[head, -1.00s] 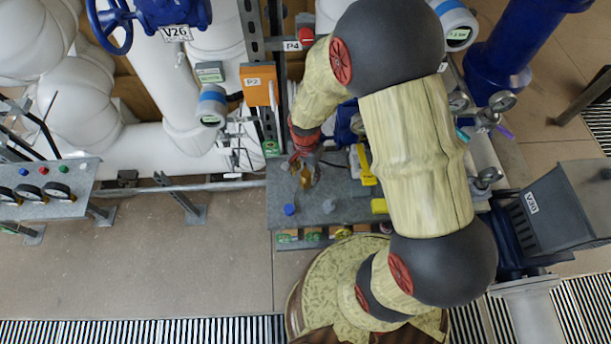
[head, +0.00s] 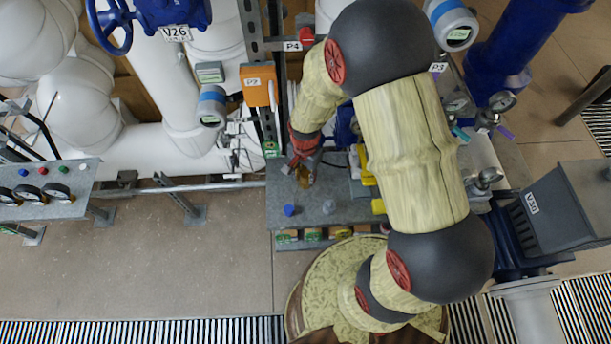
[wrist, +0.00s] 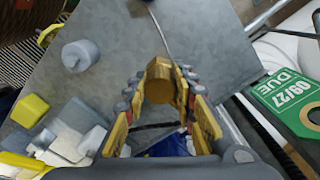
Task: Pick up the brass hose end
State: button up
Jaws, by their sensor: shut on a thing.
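The brass hose end (wrist: 158,82) is a golden, faceted piece between the two yellow-padded fingers of my gripper (wrist: 160,100) in the wrist view. My gripper is shut on it. In the head view my gripper (head: 304,172) is over the left part of the grey metal bench (head: 345,210), with the brass hose end (head: 304,177) small at its tips. I cannot tell whether the brass piece touches the bench.
A blue cap (head: 289,210) and a grey-blue knob (head: 328,207) stand on the bench's front part. Yellow items (head: 378,206) lie to the right. A green due tag (wrist: 291,101) is right of my gripper. Orange box P2 (head: 258,85) stands behind the bench.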

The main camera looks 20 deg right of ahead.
aim_at(305, 173)
jog(key=shift+c, duration=0.5)
jog(key=shift+r, duration=0.5)
notch_tip(305, 173, up, 2)
jog(key=shift+r, duration=0.1)
jog(key=s+a+r+p, duration=0.1)
jog(key=s+r+p, duration=0.1)
jog(key=s+r, duration=0.7)
jog(key=s, duration=0.5)
jog(key=shift+a+r, duration=0.4)
jog(key=o, duration=0.4)
jog(key=c, duration=0.3)
jog(key=shift+c, duration=0.2)
